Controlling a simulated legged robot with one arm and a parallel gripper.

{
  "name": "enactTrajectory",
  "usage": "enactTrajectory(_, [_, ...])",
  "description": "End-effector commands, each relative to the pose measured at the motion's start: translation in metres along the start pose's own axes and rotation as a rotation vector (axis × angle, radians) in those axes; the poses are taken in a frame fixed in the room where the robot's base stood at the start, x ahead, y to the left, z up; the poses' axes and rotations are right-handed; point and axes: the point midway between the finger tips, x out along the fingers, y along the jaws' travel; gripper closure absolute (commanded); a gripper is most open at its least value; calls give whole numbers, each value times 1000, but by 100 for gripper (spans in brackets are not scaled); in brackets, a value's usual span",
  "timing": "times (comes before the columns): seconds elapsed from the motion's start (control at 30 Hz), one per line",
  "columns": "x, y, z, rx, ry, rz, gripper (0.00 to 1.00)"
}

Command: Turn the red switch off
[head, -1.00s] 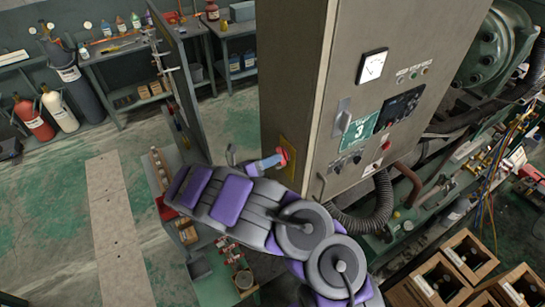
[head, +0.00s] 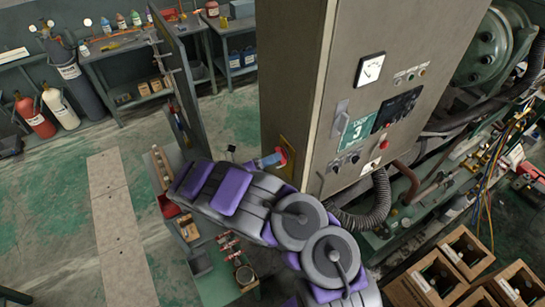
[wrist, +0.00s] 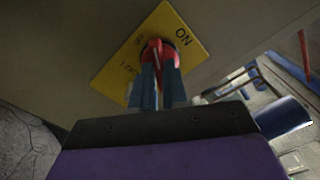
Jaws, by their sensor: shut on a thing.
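The red switch (wrist: 155,50) sits on a yellow plate (wrist: 188,38) on the side of the grey cabinet (head: 297,85). In the wrist view the plate reads ON at upper right, with smaller lettering at its left. My gripper (wrist: 158,80) has its blue fingers shut on the red switch, one on each side. The fingers hide part of the handle, so I cannot tell exactly which marking it points to. In the head view the red switch (head: 283,156) shows at the tip of my gripper (head: 274,160), beside the yellow plate (head: 288,145).
The cabinet front carries a gauge (head: 370,69), a green label (head: 357,132) and a red button (head: 384,144). A low shelf with small parts (head: 215,265) stands below my arm. Wooden crates (head: 465,255) are at lower right. Open floor (head: 55,225) lies at left.

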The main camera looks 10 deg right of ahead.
Motion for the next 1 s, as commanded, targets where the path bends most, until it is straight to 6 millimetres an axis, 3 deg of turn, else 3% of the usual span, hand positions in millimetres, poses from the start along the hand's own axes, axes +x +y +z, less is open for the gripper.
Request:
enactTrajectory(0.2, [-1, 0, 1, -178, -5, 2, 100])
enactTrajectory(0.57, [-2, 0, 1, -224, -5, 2, 100])
enactTrajectory(0.8, [-2, 0, 1, -498, -5, 2, 100])
enactTrajectory(0.83, [-1, 0, 1, -490, -4, 1, 83])
enactTrajectory(1.0, [-1, -1, 0, -486, -3, 0, 67])
